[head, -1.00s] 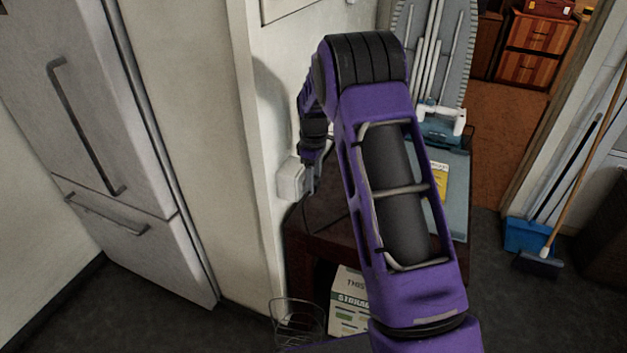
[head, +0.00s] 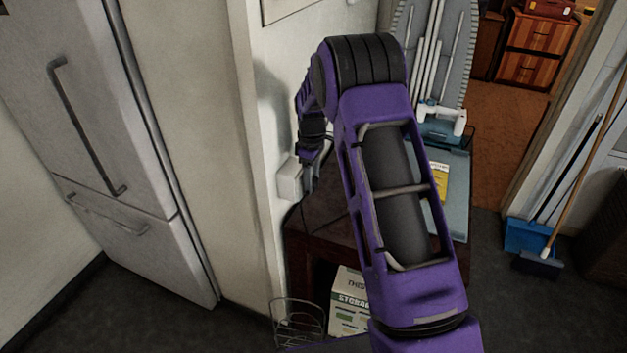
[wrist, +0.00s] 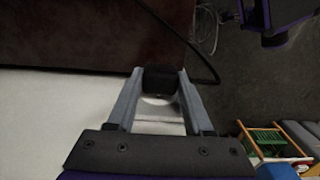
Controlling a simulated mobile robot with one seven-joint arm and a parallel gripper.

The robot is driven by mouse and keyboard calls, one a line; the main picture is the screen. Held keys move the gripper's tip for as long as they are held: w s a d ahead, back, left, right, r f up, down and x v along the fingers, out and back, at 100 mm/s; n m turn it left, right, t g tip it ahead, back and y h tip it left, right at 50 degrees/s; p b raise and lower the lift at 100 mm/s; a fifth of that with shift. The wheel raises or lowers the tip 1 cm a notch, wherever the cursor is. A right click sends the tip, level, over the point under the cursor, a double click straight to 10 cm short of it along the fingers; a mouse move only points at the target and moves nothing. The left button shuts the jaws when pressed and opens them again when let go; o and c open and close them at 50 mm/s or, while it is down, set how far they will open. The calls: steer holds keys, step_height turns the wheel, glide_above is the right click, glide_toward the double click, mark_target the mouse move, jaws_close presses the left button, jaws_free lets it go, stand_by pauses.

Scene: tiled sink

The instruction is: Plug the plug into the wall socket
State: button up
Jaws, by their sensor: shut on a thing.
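The wall socket is a white box (head: 290,180) on the wall, left of my arm in the head view. My gripper (head: 307,178) is right up against the box there, partly hidden by my wrist. In the wrist view, my gripper (wrist: 160,84) is shut on a black plug (wrist: 159,79), held between its two grey fingers. A dark cable (wrist: 182,42) runs near the plug. A pale round socket face (wrist: 158,101) shows just beyond the plug. I cannot tell how far the plug sits in the socket.
A dark wooden table (head: 320,225) stands below the socket. A wire basket (head: 297,322) and a storage box (head: 349,303) are low beside it. The fridge (head: 100,130) is at the left. A blue dustpan and broom (head: 540,262) stand at the right.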

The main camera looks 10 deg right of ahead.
steer(key=shift+w+a, duration=0.2)
steer(key=shift+a, duration=0.1)
steer(key=o, duration=1.4)
steer(key=shift+c, duration=0.2)
steer(key=shift+r, duration=0.15)
step_height(320, 180, up, 17)
steer(key=p, duration=0.1)
steer(key=shift+r, duration=0.15)
